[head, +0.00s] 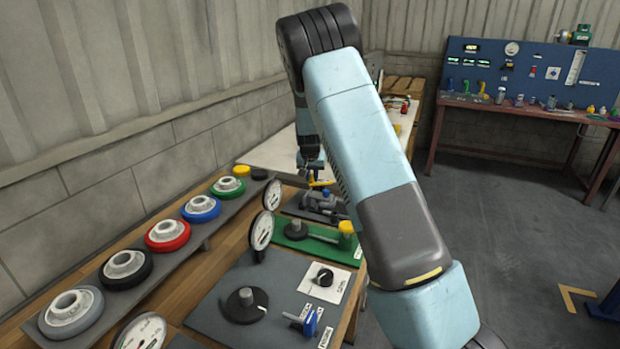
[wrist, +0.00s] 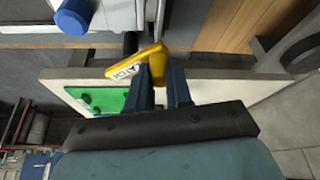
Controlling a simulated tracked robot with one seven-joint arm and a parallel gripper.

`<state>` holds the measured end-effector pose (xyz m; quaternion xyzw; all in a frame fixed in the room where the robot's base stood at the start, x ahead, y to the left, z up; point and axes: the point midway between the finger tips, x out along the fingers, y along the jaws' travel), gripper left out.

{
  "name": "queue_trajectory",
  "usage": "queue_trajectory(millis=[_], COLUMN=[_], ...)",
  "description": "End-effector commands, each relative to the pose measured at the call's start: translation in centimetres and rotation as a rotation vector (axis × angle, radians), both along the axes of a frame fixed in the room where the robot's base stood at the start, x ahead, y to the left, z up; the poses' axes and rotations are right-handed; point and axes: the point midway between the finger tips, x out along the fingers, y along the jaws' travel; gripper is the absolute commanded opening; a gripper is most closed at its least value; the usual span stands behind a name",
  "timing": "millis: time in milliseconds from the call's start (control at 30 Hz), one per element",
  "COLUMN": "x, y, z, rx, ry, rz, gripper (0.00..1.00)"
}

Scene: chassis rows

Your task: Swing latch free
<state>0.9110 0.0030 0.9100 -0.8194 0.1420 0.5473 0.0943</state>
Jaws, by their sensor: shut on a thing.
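The latch (wrist: 128,70) is a yellow lever with partly readable dark lettering, set at the edge of a pale panel. In the wrist view its bent end lies between the two blue fingers of my gripper (wrist: 161,84), which is shut on it. In the head view my gripper (head: 314,176) reaches down at the bench, with a small yellow piece of the latch (head: 321,184) at its tip. The lever's pivot and the faces where the fingers touch it are hard to make out.
A blue round knob (wrist: 72,17) is near the latch. A green plate (head: 308,240) and a dark panel (head: 215,310) with knobs lie nearer on the bench. Several coloured wheels, such as the red one (head: 168,236), line the wall shelf. Open floor lies right.

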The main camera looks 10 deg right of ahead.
Motion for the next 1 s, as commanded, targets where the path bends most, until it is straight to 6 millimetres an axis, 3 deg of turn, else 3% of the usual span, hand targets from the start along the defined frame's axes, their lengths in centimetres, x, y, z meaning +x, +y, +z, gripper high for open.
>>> queue_trajectory(millis=[500, 1000], x=[1.8, 2.2], y=[-0.1, -0.2], z=[0.1, 0.1], rx=[-0.001, 0.003], ry=[-0.003, -0.004], rz=[-0.398, -0.516], gripper=[0.00, 0.00])
